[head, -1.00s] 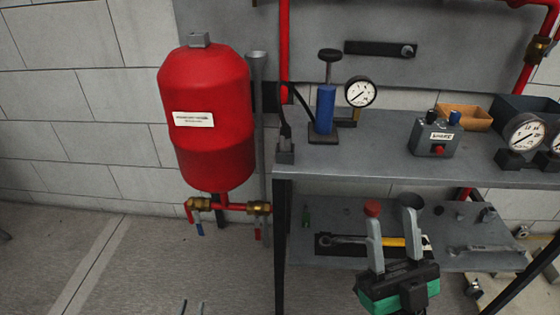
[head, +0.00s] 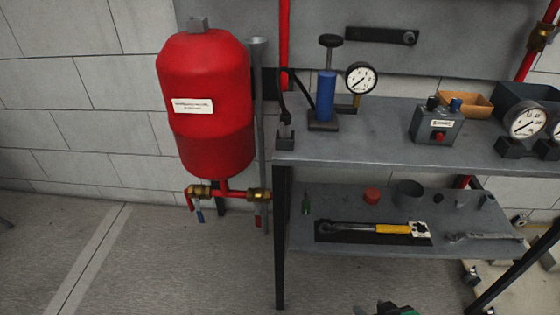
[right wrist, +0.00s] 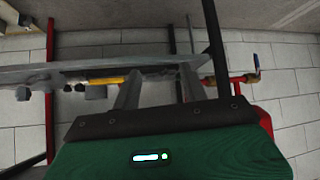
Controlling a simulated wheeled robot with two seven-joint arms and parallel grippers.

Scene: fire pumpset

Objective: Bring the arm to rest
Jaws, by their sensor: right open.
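My right gripper (right wrist: 160,85) is open and empty; its two grey fingers stand apart in the right wrist view, above its green and black body. In the head view only a small green and black part of that gripper shows at the bottom edge, below and in front of the bench; its fingers are out of the picture there. My left gripper is not in view.
The bench's top shelf (head: 360,148) holds a blue pump (head: 326,95), gauges and a grey switch box (head: 436,124). A yellow-handled wrench (head: 375,229) lies on the lower shelf. A red tank (head: 205,140) hangs left. The floor at left is clear.

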